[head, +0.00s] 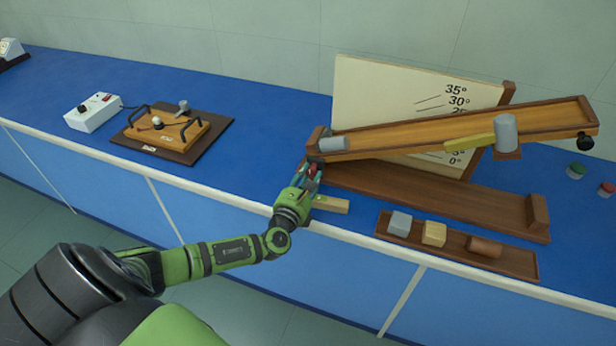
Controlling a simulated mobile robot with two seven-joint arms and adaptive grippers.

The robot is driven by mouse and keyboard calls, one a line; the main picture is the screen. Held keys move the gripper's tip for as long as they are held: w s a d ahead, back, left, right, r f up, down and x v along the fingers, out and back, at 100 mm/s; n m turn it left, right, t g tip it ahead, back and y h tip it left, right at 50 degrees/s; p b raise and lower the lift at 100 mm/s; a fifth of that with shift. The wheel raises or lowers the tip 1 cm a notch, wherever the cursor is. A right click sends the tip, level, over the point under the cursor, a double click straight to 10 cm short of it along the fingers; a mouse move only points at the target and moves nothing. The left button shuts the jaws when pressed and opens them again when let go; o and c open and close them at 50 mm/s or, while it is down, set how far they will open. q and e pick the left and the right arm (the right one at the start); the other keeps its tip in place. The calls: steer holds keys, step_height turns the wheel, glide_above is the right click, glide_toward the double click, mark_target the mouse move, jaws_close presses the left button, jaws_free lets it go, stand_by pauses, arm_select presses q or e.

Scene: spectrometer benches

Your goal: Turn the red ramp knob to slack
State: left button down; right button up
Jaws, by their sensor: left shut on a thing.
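The wooden ramp (420,133) is tilted, with its low end at the left and its high end at the right, in front of a cream angle board (390,95) marked in degrees. My left gripper (313,174) is at the front of the ramp's low end. It is shut on the red ramp knob (313,170), of which only a little red shows between the fingers. The knob's pointer and any slack marking are hidden or too small to read. My right gripper is not in view.
A grey cylinder (332,144) lies on the ramp's low end; another (505,132) stands near its high end. A wooden block (330,204) is close beside my gripper. A tray (512,266) of small blocks is at front right.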

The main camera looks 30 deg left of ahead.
arm_select(q)
steer(key=n+b, duration=0.4)
steer(key=n, duration=0.1)
steer(key=shift+w+a+r, duration=0.1)
steer(key=shift+a+r, duration=0.05)
steer(key=n+b, duration=0.2)
steer(key=shift+n, duration=0.3)
steer(key=n+b, duration=0.2)
steer(key=n, duration=0.1)
steer(key=shift+r+n, duration=0.1)
steer(key=shift+n, duration=0.2)
steer(key=n+b, duration=0.1)
steer(key=n, duration=0.1)
steer(key=shift+a+n+b, duration=0.1)
steer(key=shift+n+b, duration=0.2)
steer(key=shift+n, duration=0.1)
steer(key=n, duration=0.2)
steer(key=shift+n+b, duration=0.3)
steer(key=shift+n, duration=0.1)
steer(key=n, duration=0.5)
steer(key=shift+n, duration=0.3)
